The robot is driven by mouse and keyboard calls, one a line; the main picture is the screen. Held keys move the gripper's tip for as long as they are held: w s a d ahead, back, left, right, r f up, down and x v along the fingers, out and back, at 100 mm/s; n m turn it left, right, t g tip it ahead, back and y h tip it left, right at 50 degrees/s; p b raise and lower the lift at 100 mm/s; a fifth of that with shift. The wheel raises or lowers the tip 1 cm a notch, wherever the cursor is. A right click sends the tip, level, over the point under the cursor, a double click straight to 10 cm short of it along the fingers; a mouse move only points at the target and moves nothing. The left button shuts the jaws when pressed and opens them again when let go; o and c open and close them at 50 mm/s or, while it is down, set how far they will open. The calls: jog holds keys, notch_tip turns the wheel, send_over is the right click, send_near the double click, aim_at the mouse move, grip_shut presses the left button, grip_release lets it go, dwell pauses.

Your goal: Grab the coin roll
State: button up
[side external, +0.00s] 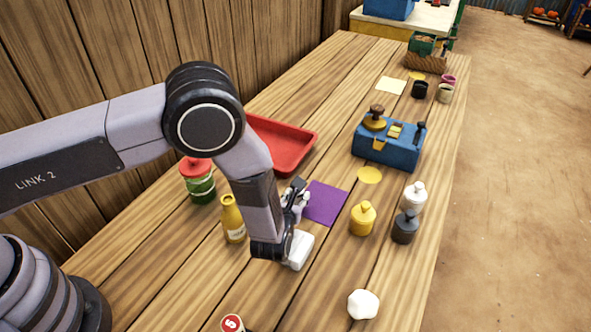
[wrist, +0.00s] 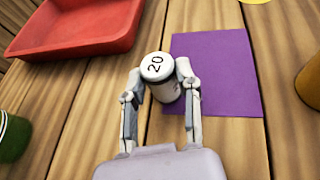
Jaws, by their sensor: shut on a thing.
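A white coin roll (wrist: 156,66) with a black "20" on its top stands between my fingers in the wrist view. My gripper (wrist: 160,79) is shut on it, one finger on each side. The roll is upright or nearly so, by the left edge of a purple mat (wrist: 218,75). I cannot tell whether its base touches the table. In the side view my gripper (side external: 297,197) is beside the purple mat (side external: 325,203), and the roll is mostly hidden by the arm and fingers. A second roll-like piece with a red marked top (side external: 232,323) is at the bottom edge.
A red tray (side external: 283,143) lies behind my gripper. A green jar (side external: 199,187) and a yellow bottle (side external: 232,220) stand to the left. Yellow, dark and white weights (side external: 413,197) and a blue box (side external: 387,150) are to the right. A white faceted piece (side external: 363,305) is in front.

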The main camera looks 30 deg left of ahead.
grip_shut()
